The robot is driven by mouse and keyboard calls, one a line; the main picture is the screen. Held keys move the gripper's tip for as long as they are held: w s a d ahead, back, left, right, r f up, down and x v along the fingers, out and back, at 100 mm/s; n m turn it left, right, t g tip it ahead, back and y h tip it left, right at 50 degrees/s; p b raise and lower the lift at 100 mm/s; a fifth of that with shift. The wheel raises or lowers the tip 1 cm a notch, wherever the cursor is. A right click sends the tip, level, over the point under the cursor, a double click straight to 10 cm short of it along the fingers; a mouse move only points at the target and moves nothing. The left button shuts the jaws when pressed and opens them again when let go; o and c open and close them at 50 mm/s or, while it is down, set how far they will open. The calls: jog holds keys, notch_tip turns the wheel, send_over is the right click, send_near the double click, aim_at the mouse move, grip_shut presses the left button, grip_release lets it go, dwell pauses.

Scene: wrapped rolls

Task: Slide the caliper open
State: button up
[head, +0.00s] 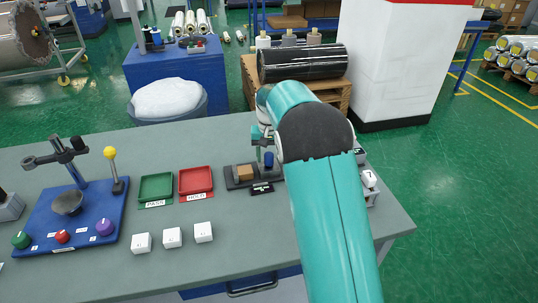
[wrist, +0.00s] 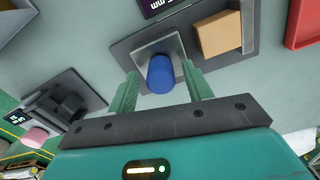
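The caliper (head: 240,182) is a dark flat base on the bench. A tan block (wrist: 217,34) sits on it between upright jaws, and a blue cylindrical knob (wrist: 160,74) stands on its grey sliding plate (wrist: 172,45). A small dark display (head: 262,188) lies in front of it. My gripper (wrist: 159,69) is open, with its green fingers on either side of the blue knob and a visible gap at each side. In the head view my arm hides part of the gripper and the caliper's right end.
A red tray (head: 195,180) and a green tray (head: 156,187) lie left of the caliper. Several white blocks (head: 172,237) stand nearer the front edge. Another device with a pink knob (wrist: 34,137) shows in the wrist view. A blue stand (head: 75,215) is at far left.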

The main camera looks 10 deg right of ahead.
notch_tip(320, 180, up, 14)
dwell(0.6)
jog(key=shift+f, duration=0.1)
jog(key=s+r+t, duration=0.1)
jog(key=s+r, duration=0.3)
jog(key=s, duration=0.5)
jog(key=s+r+t, duration=0.2)
jog(key=s+r, duration=0.3)
jog(key=s, duration=0.3)
jog(key=s+a+f+n+t, duration=0.1)
jog(key=s+f, duration=0.2)
jog(key=s, duration=0.7)
jog(key=s+a+f+n+t, duration=0.1)
jog(key=s+f, duration=0.2)
jog(key=s, duration=0.7)
jog(key=shift+s+f+t, duration=0.15)
jog(key=shift+f+t, duration=0.15)
jog(key=shift+f, duration=0.1)
